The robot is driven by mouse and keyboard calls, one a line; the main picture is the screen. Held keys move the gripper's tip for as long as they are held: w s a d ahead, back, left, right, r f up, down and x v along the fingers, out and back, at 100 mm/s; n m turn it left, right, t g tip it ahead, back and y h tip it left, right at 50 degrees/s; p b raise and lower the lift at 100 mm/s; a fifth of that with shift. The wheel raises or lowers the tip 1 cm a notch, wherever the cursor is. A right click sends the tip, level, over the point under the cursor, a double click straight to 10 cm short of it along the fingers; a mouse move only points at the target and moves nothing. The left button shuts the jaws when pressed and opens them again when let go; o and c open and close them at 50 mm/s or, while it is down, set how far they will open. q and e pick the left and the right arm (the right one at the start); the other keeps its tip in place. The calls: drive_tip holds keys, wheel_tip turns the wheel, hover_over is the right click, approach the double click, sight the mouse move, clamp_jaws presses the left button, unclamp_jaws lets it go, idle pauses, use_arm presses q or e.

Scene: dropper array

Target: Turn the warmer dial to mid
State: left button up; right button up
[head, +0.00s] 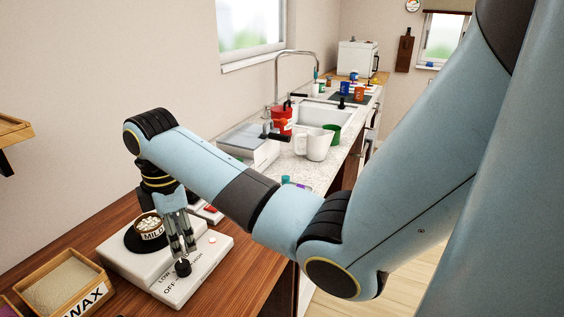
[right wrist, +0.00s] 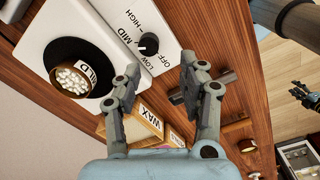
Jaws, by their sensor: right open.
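The white warmer (head: 207,253) stands on the wooden counter, with a black dial (head: 183,267) at its front. In the right wrist view the dial (right wrist: 148,43) sits among the labels OFF, LOW, MID and HIGH; I cannot clearly tell which one its mark faces. My right gripper (head: 183,249) points down just above the dial. Its fingers (right wrist: 158,75) are open and empty, with the dial ahead of them. A dark gripper, apparently my left one (right wrist: 300,91), shows small at the right of the wrist view; its jaws are unclear.
A cup labelled MILD (head: 150,225) with white pellets stands on the warmer's black plate, close beside my gripper. A wooden box labelled WAX (head: 62,285) is left of the warmer. A white jug (head: 315,146) and a red container (head: 281,121) stand farther back near the sink.

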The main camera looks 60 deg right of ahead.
drive_tip(key=s+a+f+m+t+b, duration=0.1)
drive_tip(key=s+f+m, duration=0.25)
drive_tip(key=s, duration=0.55)
drive_tip(key=s+a+f+m+t+b, duration=0.1)
drive_tip(key=s+f+m, duration=0.1)
drive_tip(key=s+m, duration=0.5)
drive_tip(key=s+f+b, duration=0.3)
drive_tip(key=s+f, duration=0.1)
drive_tip(key=f, duration=0.8)
drive_tip(key=s+d+f+m+b, duration=0.1)
drive_tip(key=s+f+b, duration=0.3)
drive_tip(key=f, duration=0.7)
drive_tip(key=shift+s+f+h, duration=0.25)
drive_tip(key=shift+f+h, duration=0.1)
drive_tip(key=shift+h, duration=0.05)
drive_tip(key=shift+w+d+m, duration=0.1)
drive_tip(key=shift+m, duration=0.15)
